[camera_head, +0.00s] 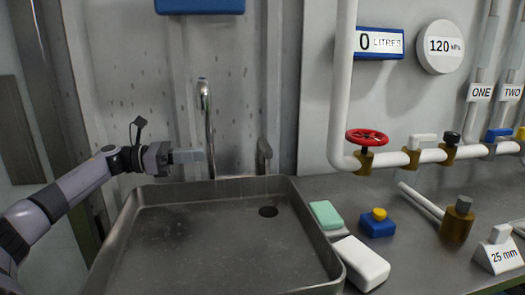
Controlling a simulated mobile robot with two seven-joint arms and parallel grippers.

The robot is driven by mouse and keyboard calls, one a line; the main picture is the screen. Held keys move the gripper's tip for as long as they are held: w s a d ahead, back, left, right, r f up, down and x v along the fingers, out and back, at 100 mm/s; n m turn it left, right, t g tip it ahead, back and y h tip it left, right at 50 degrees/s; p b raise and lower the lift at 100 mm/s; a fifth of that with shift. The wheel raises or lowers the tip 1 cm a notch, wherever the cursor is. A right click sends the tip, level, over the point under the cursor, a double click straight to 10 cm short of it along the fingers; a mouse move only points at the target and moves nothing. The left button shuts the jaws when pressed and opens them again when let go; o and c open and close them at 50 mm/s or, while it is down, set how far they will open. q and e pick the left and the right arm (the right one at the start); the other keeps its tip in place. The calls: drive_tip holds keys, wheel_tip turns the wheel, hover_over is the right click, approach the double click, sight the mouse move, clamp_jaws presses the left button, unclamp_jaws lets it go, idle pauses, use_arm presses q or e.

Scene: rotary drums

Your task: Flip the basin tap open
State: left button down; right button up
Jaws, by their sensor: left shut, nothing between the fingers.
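The basin (135,225) is a grey metal sink at the lower middle, with a dark drain hole. Its tap spout (208,125) is a thin curved metal pipe rising behind the back rim. A short dark grey lever (264,150) stands roughly upright to the right of the spout, near the wall. My left gripper (200,155) comes in from the left over the back left of the basin. Its fingers are shut and empty, pointing right, close to the spout; I cannot tell whether they touch it. The lever is further right, apart from the gripper. My right gripper is out of view.
A red wheel valve (367,138) and white pipe run along the wall at right. On the counter right of the basin are a green sponge (326,213), a white block (361,263), a blue block with yellow knob (378,224) and a brass-headed tool (457,220).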

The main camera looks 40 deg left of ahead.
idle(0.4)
use_arm(q)
drive_tip(key=p, duration=0.3)
approach(262, 150)
drive_tip(key=x, duration=0.5)
drive_tip(key=shift+d+r, duration=0.2)
drive_tip(key=shift+d, duration=0.05)
drive_tip(key=shift+p+x, duration=0.3)
drive_tip(key=shift+x, duration=0.5)
drive_tip(key=shift+f, duration=0.15)
